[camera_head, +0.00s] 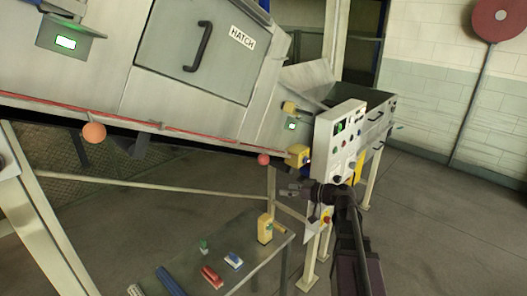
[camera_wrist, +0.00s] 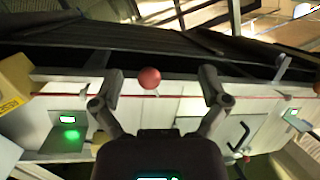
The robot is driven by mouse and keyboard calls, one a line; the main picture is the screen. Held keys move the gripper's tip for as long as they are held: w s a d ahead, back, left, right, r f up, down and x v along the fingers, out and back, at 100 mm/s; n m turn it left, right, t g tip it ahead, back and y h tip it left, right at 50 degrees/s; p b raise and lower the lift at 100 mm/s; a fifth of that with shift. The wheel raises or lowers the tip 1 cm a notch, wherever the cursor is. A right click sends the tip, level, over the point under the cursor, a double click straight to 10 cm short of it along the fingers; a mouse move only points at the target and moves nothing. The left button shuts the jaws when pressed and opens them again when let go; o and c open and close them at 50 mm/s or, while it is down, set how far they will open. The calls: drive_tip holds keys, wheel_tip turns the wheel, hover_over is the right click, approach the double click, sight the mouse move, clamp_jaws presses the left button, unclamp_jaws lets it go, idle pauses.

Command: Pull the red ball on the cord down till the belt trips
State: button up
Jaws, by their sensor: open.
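The red ball (camera_head: 264,159) hangs at the red cord (camera_head: 190,135) along the lower edge of the sloping grey conveyor housing. In the wrist view the red ball (camera_wrist: 149,78) appears between my two open fingers, closer to the left one, with no visible contact. My gripper (camera_head: 285,191) is open and empty, below and right of the ball in the head view; its spread fingers also show in the wrist view (camera_wrist: 161,80). The wrist view cannot settle how far the ball lies beyond the fingertips.
An orange ball (camera_head: 94,133) hangs farther left on the cord. A yellow switch box (camera_head: 298,156) and a white control panel (camera_head: 341,140) stand right of the red ball. A table (camera_head: 250,264) with several small items stands below. Open floor lies left of it.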

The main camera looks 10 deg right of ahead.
sight(264, 160)
drive_tip(key=w+d+r+t+p, duration=0.1)
drive_tip(key=d+r+t, duration=0.1)
drive_tip(key=d+r, duration=0.2)
drive_tip(key=shift+w+d+r+y, duration=0.15)
drive_tip(key=shift+w+r+y, duration=0.25)
drive_tip(key=shift+r, duration=0.5)
drive_tip(key=shift+x, duration=6.95)
drive_tip(key=shift+d+r, duration=0.1)
drive_tip(key=shift+r, duration=0.05)
clamp_jaws()
